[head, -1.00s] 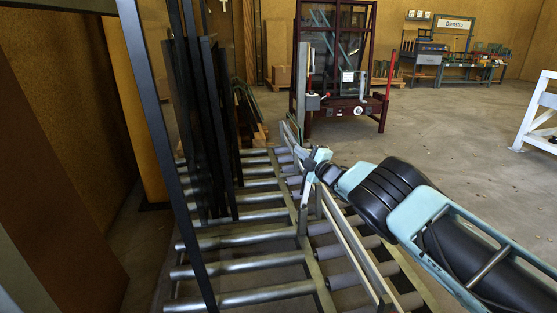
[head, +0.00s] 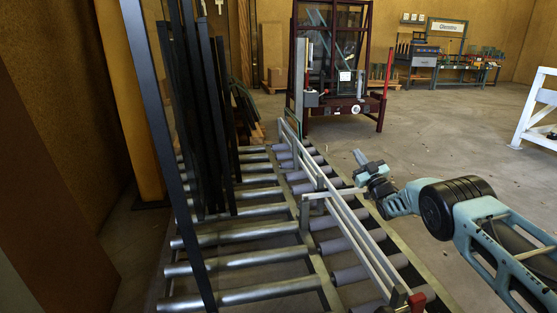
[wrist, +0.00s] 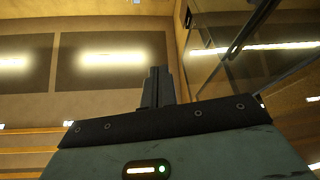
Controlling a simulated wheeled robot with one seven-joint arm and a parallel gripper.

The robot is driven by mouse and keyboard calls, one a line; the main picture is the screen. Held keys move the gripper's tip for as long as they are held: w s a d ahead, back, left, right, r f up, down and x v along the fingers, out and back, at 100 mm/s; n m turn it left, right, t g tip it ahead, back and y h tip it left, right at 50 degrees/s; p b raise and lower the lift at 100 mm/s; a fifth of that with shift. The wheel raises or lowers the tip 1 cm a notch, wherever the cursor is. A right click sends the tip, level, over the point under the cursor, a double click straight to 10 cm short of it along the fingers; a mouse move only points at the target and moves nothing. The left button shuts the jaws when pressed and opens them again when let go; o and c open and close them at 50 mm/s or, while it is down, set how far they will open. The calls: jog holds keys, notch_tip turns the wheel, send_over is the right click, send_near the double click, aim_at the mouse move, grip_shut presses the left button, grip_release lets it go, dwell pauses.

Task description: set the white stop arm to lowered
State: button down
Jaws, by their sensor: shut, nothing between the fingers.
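The white stop arm (head: 345,192) shows in the head view as a pale bar lying about level. It reaches right from a short post (head: 304,214) across the long pale rails. My gripper (head: 359,164) is apart from it, above and to the right of its far end. The gripper is shut and empty; its closed fingers also show in the wrist view (wrist: 157,86). The stop arm cannot be made out in the wrist view.
A roller bed (head: 240,262) fills the lower middle, with dark upright frames (head: 200,110) at its left. A dark red rack (head: 335,60) with glass stands behind. A white frame (head: 537,112) is at the right edge. The floor between them is clear.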

jog(key=d+f+m+t+h+b, duration=0.1)
jog(key=d+f+m+h+b, duration=0.1)
jog(key=f+m+b, duration=0.1)
jog(key=w+d+f+m+h+b, duration=0.1)
jog(key=d+f+m+h+b, duration=0.2)
jog(key=f+m, duration=0.3)
notch_tip(320, 180, down, 2)
jog(key=shift+w+d+t+b, duration=0.15)
jog(key=shift+w+t+b, duration=0.2)
jog(key=shift+b, duration=0.35)
